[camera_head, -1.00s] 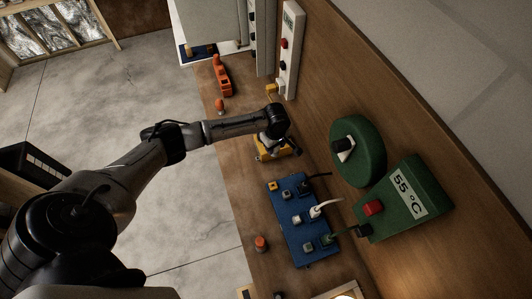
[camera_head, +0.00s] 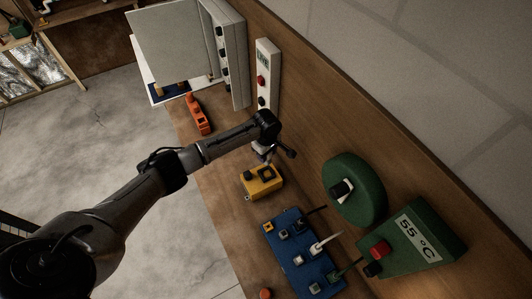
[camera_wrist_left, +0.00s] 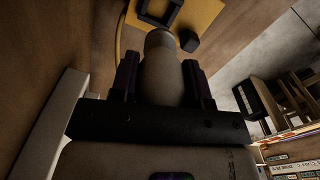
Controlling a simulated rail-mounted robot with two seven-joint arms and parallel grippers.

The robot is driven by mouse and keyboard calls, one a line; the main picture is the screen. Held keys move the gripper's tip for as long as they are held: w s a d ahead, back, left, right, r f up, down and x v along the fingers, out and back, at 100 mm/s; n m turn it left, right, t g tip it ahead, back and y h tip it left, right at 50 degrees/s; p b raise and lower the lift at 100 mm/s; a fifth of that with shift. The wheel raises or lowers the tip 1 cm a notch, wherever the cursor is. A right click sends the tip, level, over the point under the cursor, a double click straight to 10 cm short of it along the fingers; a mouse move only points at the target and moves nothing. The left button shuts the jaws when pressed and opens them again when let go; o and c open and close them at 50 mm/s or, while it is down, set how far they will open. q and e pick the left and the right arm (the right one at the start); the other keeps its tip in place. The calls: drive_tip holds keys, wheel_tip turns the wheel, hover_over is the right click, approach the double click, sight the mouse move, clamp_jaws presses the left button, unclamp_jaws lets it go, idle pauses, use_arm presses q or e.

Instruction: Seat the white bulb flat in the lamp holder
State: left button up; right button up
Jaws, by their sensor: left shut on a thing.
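My left gripper (camera_head: 264,153) is above the bench, close to the yellow box. It is shut on the white bulb, which shows in the left wrist view as a pale, rounded body (camera_wrist_left: 162,72) between the two dark fingers. In the head view the bulb is small and mostly hidden by the gripper. The yellow box (camera_head: 254,190), seemingly the lamp holder, has a dark square fitting and a black knob on top. Its yellow face (camera_wrist_left: 206,14) also shows in the wrist view, beyond the bulb. The bulb appears apart from the square fitting. My right gripper is not in view.
A blue socket strip (camera_head: 291,258) with plugged cords lies near the yellow box. A green round unit (camera_head: 368,180) and a green box marked 55 °C (camera_head: 425,230) stand to the right. An orange-red tool (camera_head: 198,117) and a white switch panel (camera_head: 268,80) are farther back.

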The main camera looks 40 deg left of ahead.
use_arm(q)
drive_tip(key=shift+r+p, duration=0.2)
drive_tip(key=shift+p, duration=0.65)
drive_tip(key=shift+f+b, duration=1.1)
drive_tip(key=shift+f, duration=1.6)
drive_tip(key=shift+f, duration=0.25)
drive_tip(key=shift+f, duration=0.1)
drive_tip(key=shift+f+b, duration=0.6)
drive_tip(key=shift+f, duration=0.75)
drive_tip(key=shift+f, duration=0.1)
